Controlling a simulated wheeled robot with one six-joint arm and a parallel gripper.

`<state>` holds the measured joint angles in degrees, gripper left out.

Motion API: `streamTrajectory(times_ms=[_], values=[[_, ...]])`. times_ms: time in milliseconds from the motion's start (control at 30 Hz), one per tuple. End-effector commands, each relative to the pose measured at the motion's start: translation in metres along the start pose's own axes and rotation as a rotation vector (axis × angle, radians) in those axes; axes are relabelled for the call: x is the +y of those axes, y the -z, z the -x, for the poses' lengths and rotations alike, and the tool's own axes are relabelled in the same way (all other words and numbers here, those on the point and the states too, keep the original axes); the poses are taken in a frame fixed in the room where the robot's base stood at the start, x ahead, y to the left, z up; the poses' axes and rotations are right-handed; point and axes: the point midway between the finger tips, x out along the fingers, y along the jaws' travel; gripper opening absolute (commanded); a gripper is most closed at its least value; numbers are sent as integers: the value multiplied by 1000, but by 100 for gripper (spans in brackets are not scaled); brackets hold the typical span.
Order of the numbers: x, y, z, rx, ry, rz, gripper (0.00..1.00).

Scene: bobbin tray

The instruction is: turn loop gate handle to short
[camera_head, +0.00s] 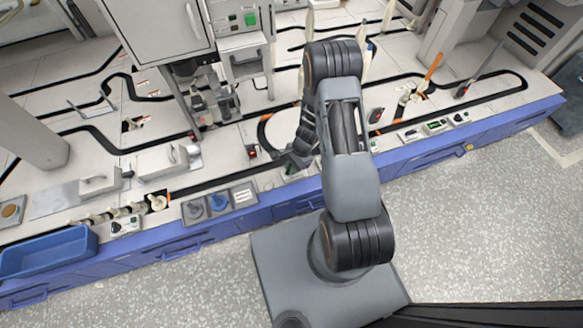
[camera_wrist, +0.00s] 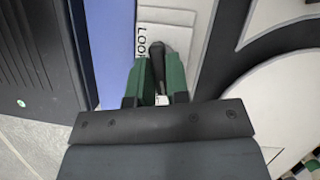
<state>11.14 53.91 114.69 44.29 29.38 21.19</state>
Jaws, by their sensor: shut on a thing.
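The loop gate handle (camera_wrist: 156,49) is a dark, rounded lever between my green finger pads in the wrist view. My gripper (camera_wrist: 160,78) is shut on it. The handle stands at a pale plate (camera_wrist: 172,17) whose visible lettering begins "LOO"; the rest of the label is hidden, so I cannot read the handle's setting. In the head view my gripper (camera_head: 297,160) is low over the bench near its front edge, left of my arm. The handle cannot be made out there.
The pale bench (camera_head: 70,180) carries black curved tracks and has a blue front edge (camera_head: 290,196). A blue bin (camera_head: 50,250) sits at the front left. A panel with round knobs (camera_head: 218,202) lies left of my gripper. A large cabinet (camera_head: 157,28) rises behind.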

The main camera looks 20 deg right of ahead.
Motion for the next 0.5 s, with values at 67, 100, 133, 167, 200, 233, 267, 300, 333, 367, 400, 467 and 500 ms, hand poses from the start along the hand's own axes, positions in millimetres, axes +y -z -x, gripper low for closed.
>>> streamTrajectory(times_ms=[67, 100, 133, 167, 200, 233, 267, 300, 333, 367, 400, 467, 500], values=[[0, 2, -1, 2, 24, -54, 0], [0, 2, -1, 3, 35, -79, 0], [1, 2, -1, 3, 41, -96, 0], [1, 2, -1, 2, 48, -113, 0], [1, 2, -1, 2, 57, -133, 0], [1, 1, -1, 2, 63, -148, 0], [1, 1, -1, 2, 68, -161, 0], [1, 1, -1, 2, 76, -178, 0], [1, 1, -1, 3, 80, -189, 0], [1, 1, -1, 3, 85, -199, 0], [1, 1, -1, 3, 90, -212, 0], [2, 1, 0, 3, 96, -227, 0], [2, 1, 0, 3, 100, -236, 0]])
